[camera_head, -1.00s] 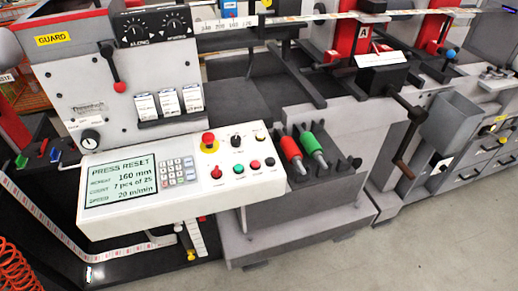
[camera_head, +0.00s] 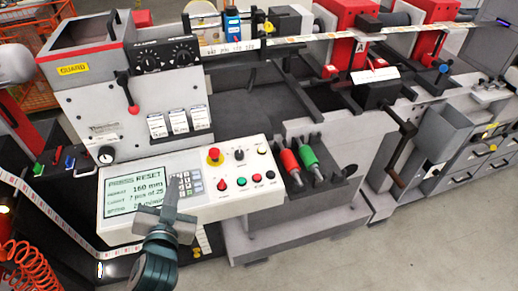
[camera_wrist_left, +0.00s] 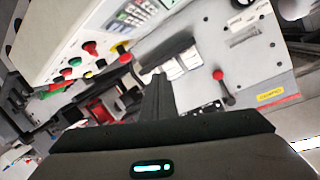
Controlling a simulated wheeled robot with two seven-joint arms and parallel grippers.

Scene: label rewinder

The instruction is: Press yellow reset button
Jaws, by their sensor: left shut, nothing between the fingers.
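The yellow button (camera_head: 262,150) is small and round, at the upper right of the white control panel (camera_head: 230,205). It is right of a black knob (camera_head: 239,154) and a red mushroom button (camera_head: 215,157) on a yellow base. My left gripper (camera_head: 173,184) is shut and empty, over the panel between the screen and keypad, left of the yellow button and apart from it. In the left wrist view, my dark fingers (camera_wrist_left: 158,80) point toward the machine, with the panel's buttons at upper left. My right gripper is not seen.
The screen (camera_head: 135,190) reads PRESS RESET and is partly covered by my gripper. A lower row has red, green (camera_head: 241,182), red and black buttons. Red (camera_head: 290,160) and green (camera_head: 308,156) handled tools stand right of the panel. A red-knobbed lever (camera_head: 132,108) stands above.

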